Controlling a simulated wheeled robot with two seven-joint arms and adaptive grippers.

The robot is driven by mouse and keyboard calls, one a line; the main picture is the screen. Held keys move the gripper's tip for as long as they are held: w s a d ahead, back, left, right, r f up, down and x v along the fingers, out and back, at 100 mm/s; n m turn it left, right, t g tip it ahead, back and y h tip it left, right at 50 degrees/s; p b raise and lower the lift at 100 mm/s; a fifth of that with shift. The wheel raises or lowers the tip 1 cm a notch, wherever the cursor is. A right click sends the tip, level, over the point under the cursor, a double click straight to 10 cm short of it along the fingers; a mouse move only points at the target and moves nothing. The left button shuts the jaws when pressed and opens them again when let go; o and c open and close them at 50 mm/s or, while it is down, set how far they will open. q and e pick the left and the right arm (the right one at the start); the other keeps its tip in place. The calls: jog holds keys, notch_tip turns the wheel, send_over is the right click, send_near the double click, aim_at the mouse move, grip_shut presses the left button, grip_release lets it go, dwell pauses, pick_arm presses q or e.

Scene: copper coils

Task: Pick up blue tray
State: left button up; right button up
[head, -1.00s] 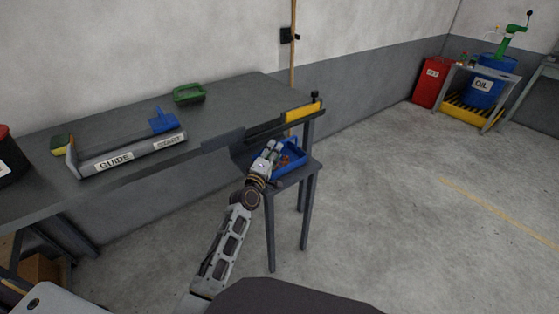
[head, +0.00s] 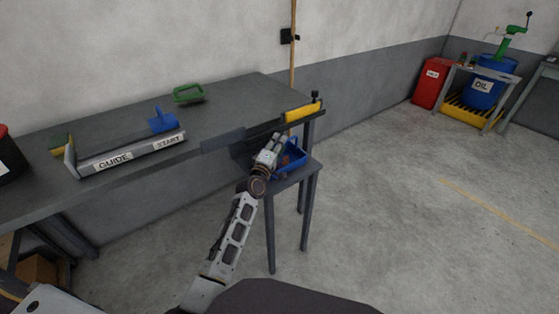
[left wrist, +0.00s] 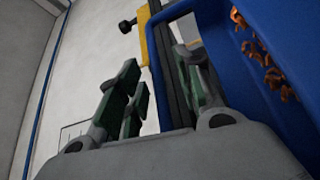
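The blue tray (head: 296,167) sits on a small dark stand (head: 312,172) beside the long workbench. My left gripper (head: 279,140) is at the tray's left side and covers part of it. In the left wrist view the blue tray (left wrist: 222,50) fills the upper right, with orange copper coils (left wrist: 270,70) inside. The green-padded fingers of my left gripper (left wrist: 160,90) are spread apart. A strip of the tray's blue edge shows in the gap between them; I cannot tell whether they touch it. My right gripper is not in view.
The workbench (head: 235,105) holds a grey guide fixture (head: 130,153) with a blue piece, and a green-handled item (head: 188,93). A yellow part (head: 302,112) is at the bench's right end, close above the tray. The floor to the right is clear.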

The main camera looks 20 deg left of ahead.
pick_arm(q)
grip_shut()
dwell(0.6)
